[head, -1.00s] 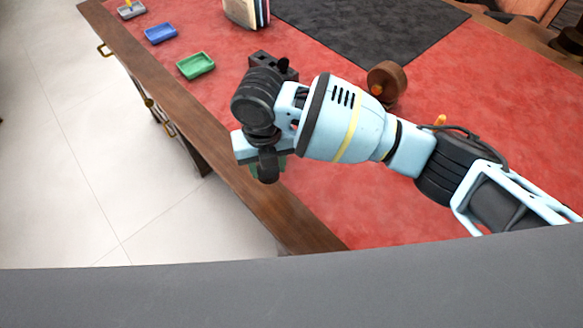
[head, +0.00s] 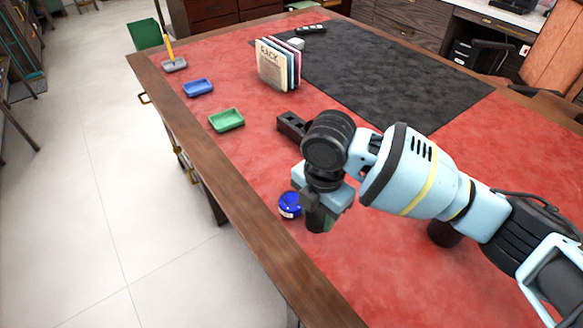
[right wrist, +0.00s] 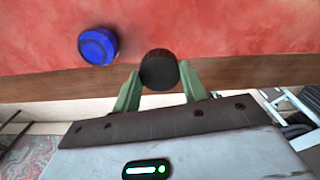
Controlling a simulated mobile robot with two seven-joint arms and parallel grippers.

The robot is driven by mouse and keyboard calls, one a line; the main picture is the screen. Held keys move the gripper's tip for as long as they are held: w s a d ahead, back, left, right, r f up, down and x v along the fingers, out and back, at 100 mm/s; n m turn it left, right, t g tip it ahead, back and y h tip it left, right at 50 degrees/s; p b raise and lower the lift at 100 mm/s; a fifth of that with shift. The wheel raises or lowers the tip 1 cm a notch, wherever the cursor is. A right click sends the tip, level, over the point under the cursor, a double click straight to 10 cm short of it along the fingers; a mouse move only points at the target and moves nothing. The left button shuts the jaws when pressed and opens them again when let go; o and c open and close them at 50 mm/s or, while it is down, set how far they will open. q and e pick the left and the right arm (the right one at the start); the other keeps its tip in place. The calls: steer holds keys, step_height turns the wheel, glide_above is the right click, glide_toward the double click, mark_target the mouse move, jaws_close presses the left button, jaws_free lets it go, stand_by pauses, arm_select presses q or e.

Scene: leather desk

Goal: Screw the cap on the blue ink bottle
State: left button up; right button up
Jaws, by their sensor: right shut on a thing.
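The blue ink bottle (head: 290,206) stands on the red leather near the desk's left edge. It also shows in the right wrist view (right wrist: 98,46), at the upper left. My right gripper (head: 318,220) is just right of the bottle in the head view. In the right wrist view its green fingers (right wrist: 160,85) are shut on a round black cap (right wrist: 159,69). The cap is beside the bottle in that view, apart from it. My left gripper is not in view.
A green tray (head: 227,120) and a blue tray (head: 198,87) lie along the left edge. A black block (head: 291,126) sits behind my right wrist. A book rack (head: 277,65) stands farther back by the dark mat (head: 390,80). A dark cylinder (head: 443,234) is partly hidden under my right arm.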

steer(key=s+d+r+m, duration=0.2)
steer(key=d+r+m, duration=0.2)
steer(key=d+m, duration=0.4)
steer(key=s+d+r+m, duration=0.3)
steer(key=d+m, duration=0.6)
steer(key=m, duration=1)
step_height(320, 180, up, 2)
steer(key=shift+s+r, duration=0.15)
steer(key=shift+s, duration=0.05)
